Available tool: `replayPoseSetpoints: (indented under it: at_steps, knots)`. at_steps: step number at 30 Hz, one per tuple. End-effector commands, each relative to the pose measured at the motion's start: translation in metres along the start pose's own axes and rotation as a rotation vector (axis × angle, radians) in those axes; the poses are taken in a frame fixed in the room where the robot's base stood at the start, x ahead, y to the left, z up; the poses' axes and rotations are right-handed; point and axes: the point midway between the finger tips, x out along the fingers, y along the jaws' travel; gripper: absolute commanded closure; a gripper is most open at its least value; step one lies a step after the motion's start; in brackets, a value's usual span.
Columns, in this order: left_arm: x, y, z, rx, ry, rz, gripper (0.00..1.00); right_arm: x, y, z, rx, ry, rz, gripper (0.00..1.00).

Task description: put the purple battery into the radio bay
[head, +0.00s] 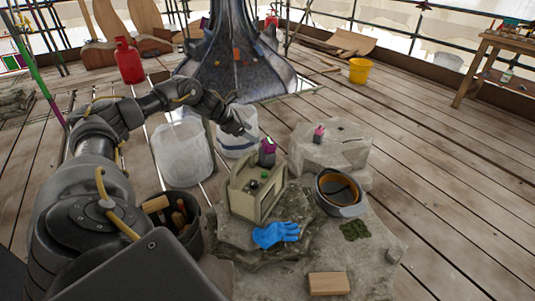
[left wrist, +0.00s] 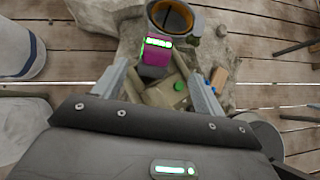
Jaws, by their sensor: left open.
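A purple battery with a dark lower part (head: 267,152) stands upright at the top back corner of the beige radio (head: 243,200). It also shows in the left wrist view (left wrist: 156,52), with lit green marks, just beyond and between my fingertips. I cannot tell how deep it sits in the radio bay. A second, smaller purple-topped object (head: 318,134) stands on the pale stone block. My left gripper (head: 238,124) is open and empty, above and left of the radio; its two fingers (left wrist: 158,72) show apart in the left wrist view. My right gripper is not in view.
A blue glove (head: 275,234) and a tan block (head: 328,284) lie in front. A tool bucket (head: 172,222), a translucent tub (head: 182,153) and a white bucket (head: 240,143) stand at left.

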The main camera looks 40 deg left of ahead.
Motion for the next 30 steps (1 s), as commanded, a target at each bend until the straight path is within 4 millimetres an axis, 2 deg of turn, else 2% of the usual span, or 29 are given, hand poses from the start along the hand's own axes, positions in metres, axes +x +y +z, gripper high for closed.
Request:
replayPoseSetpoints:
  at_steps: [7,10,17,24,30]
  knots:
    - [0.039,0.000,0.001,-0.002,-0.002,-0.001,0.29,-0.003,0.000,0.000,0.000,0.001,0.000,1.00]
    - [0.048,0.000,0.001,-0.002,-0.001,0.000,0.29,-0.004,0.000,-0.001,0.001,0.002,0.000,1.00]
    - [0.055,0.000,0.000,-0.002,-0.001,0.000,0.29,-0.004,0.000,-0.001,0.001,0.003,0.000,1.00]
    - [0.089,0.004,-0.002,-0.003,-0.002,0.000,0.29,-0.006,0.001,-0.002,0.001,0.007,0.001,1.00]
    - [0.103,0.004,-0.002,-0.002,-0.001,0.001,0.29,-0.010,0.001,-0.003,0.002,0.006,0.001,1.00]
